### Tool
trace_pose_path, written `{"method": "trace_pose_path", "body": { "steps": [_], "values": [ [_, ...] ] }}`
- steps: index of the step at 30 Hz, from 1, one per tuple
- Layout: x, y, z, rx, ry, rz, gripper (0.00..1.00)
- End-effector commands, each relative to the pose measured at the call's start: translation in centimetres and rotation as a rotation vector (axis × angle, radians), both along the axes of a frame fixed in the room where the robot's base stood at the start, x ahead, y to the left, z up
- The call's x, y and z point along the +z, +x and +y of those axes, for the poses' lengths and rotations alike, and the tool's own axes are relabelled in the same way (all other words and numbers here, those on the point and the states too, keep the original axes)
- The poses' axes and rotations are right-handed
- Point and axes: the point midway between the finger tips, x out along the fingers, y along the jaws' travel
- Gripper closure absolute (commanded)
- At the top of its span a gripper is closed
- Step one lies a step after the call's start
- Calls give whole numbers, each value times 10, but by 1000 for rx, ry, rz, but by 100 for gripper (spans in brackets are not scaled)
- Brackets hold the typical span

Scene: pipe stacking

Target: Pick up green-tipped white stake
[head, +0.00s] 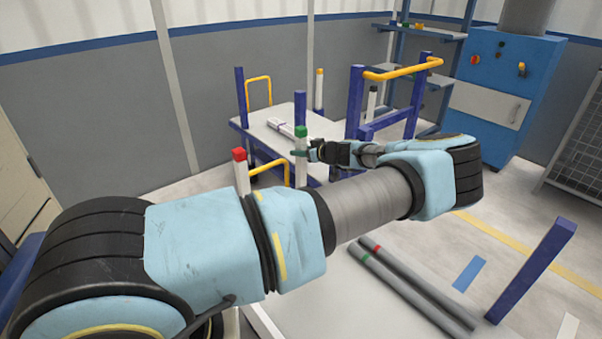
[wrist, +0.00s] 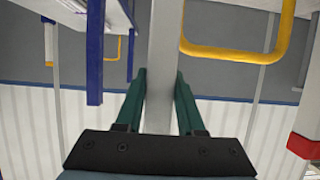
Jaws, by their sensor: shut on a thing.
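The green-tipped white stake (head: 301,174) stands upright near the middle of the head view, its green cap at the top. My gripper (head: 301,153) reaches it from the right and is shut around its upper part, just below the cap. In the wrist view the pale stake (wrist: 162,45) runs between the two dark green fingers of my gripper (wrist: 161,78). Its cap does not show there. Its lower end is hidden behind my arm in the head view.
A red-tipped white stake (head: 241,173) stands to the left. An orange-tipped stake (head: 319,93) and a black-tipped one (head: 372,101) stand farther back. A cart (head: 316,124) with blue posts and yellow handles is close behind. Grey pipes (head: 414,291) lie at the front right.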

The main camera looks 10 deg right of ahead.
Motion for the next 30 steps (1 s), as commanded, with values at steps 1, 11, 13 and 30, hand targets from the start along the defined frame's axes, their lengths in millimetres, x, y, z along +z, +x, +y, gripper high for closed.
{"method": "trace_pose_path", "body": {
  "steps": [1,11,13,30],
  "values": [
    [0,0,0,0,0,0,100],
    [0,0,0,0,0,0,100],
    [1,0,0,0,0,-1,100],
    [67,0,-1,0,-5,-2,100]
  ]
}}
